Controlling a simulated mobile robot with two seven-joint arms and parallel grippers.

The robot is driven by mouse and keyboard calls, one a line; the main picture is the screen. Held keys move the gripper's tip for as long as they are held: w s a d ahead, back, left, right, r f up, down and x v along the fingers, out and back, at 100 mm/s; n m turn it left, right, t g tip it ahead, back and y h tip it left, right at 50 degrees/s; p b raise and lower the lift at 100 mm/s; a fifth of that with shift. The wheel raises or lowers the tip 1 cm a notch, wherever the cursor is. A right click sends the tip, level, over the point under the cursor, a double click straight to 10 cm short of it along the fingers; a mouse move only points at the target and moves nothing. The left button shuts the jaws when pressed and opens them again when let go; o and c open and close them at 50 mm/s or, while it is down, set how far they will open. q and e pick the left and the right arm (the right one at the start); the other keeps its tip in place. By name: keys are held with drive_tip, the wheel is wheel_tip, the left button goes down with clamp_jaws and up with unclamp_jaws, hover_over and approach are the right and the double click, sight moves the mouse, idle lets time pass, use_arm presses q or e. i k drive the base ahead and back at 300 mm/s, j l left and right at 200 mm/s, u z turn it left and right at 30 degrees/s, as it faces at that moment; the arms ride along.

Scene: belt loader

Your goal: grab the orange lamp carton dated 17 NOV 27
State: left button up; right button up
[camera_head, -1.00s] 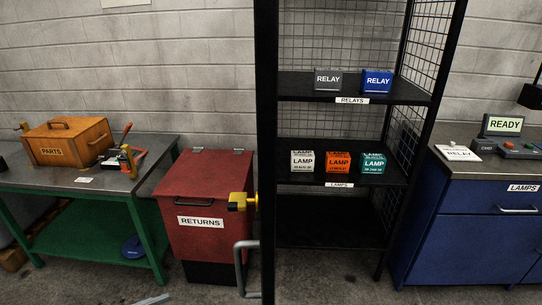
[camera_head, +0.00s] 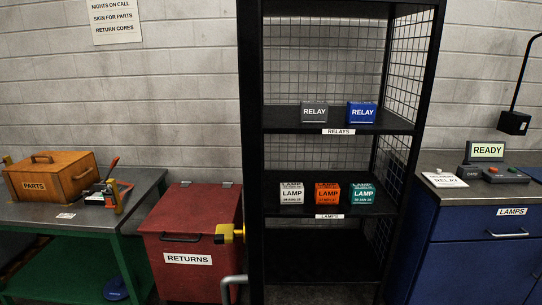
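The orange lamp carton (camera_head: 327,194) stands on the shelf labelled LAMPS (camera_head: 270,209), between a white lamp carton (camera_head: 292,193) on its left and a teal lamp carton (camera_head: 362,194) on its right. Its front reads LAMP with a small date line under it, too small to read surely. The three cartons stand in a row with narrow gaps. Neither of my grippers is in view.
A grey relay carton (camera_head: 314,112) and a blue relay carton (camera_head: 361,112) stand on the shelf above. A red RETURNS bin (camera_head: 188,225) is left of the rack. A workbench (camera_head: 62,213) with a wooden PARTS box (camera_head: 48,178) is at far left; a blue cabinet (camera_head: 475,255) is right.

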sight(325, 193)
drive_tip(key=i+j+z, duration=0.1)
drive_tip(key=j+z, duration=0.15)
drive_tip(key=j, duration=0.35)
drive_tip(key=j+z, duration=0.3)
drive_tip(key=j, duration=0.3)
drive_tip(key=i+l+u, duration=0.15)
drive_tip(key=l, duration=0.4)
drive_tip(key=i+l+u, duration=0.1)
drive_tip(key=l, duration=0.45)
drive_tip(key=i+l+u, duration=0.15)
drive_tip(key=l, duration=0.45)
drive_tip(key=i+l+u, duration=0.1)
drive_tip(key=l, duration=0.5)
